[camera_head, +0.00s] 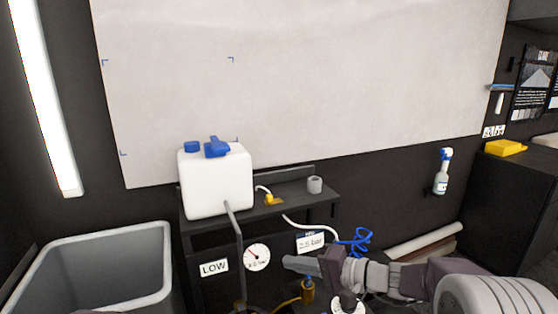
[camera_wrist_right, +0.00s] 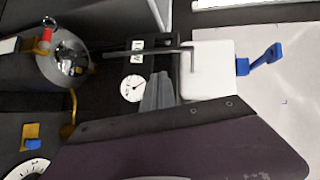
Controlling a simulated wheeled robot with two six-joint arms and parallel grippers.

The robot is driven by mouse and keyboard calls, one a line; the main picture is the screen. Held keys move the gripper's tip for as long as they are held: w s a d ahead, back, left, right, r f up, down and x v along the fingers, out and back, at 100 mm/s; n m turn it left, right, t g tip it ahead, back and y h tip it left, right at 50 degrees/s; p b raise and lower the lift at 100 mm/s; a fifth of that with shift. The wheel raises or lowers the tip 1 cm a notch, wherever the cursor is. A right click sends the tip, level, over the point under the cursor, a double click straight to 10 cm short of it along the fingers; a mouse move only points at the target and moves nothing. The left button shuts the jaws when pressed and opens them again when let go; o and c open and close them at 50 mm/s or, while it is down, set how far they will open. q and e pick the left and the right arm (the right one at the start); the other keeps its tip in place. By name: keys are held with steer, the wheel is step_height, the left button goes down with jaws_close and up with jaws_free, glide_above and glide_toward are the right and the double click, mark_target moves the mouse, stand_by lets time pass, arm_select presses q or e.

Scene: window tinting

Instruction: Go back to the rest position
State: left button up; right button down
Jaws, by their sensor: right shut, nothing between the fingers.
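My right gripper (camera_head: 290,263) reaches in from the lower right in the head view, its fingers pointing left. It is shut and empty, in front of the shelf unit with the gauge. In the right wrist view its grey fingers (camera_wrist_right: 157,92) lie together beside the round gauge (camera_wrist_right: 133,88). They look apart from everything around them. My left gripper is not in view.
A white tank (camera_head: 215,185) with blue caps stands on a dark shelf (camera_head: 290,202). Below are a gauge (camera_head: 257,257) and a LOW label (camera_head: 214,267). A grey bin (camera_head: 100,240) is at left. A blue coiled hose (camera_head: 357,241) and spray bottle (camera_head: 442,172) are at right.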

steer(key=s+f+n+g+h, duration=0.45)
steer(key=s+f+g, duration=0.25)
steer(key=s+f, duration=0.65)
steer(key=s+d+f+h, duration=0.3)
steer(key=s+d+h, duration=0.1)
steer(key=d, duration=0.3)
steer(key=s+d+f+h, duration=0.3)
steer(key=d+f+h, duration=0.15)
steer(key=d, duration=0.25)
step_height(320, 180, up, 18)
steer(key=p, duration=1.7)
steer(key=shift+t, duration=0.3)
